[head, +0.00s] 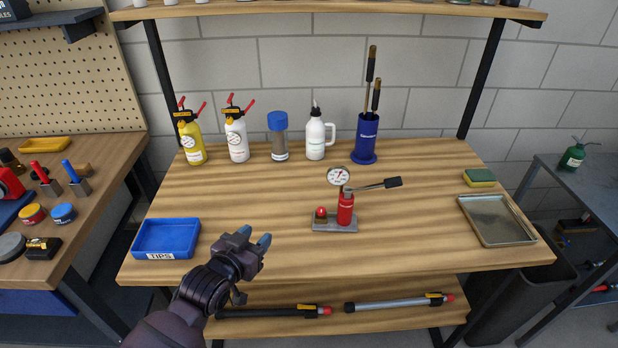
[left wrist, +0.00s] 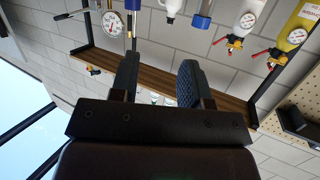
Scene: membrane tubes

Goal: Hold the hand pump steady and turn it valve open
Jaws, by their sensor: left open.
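The hand pump (head: 346,207) stands on the workbench's middle. It has a red upright body on a grey base plate (head: 334,227), with a black-gripped lever (head: 392,183) pointing right. A round white gauge (head: 339,176) rises behind it. A red round knob (head: 320,213), likely the valve, sits on the base left of the body. My left gripper (head: 254,238) is open and empty, at the bench's front edge, left of the pump and apart from it. Its two fingers (left wrist: 158,82) show in the left wrist view, where a gauge (left wrist: 112,24) appears at top left. My right gripper is not in view.
A blue tips tray (head: 197,240) is at the bench's front left. A metal tray (head: 468,205) lies right. Bench around the pump is clear.

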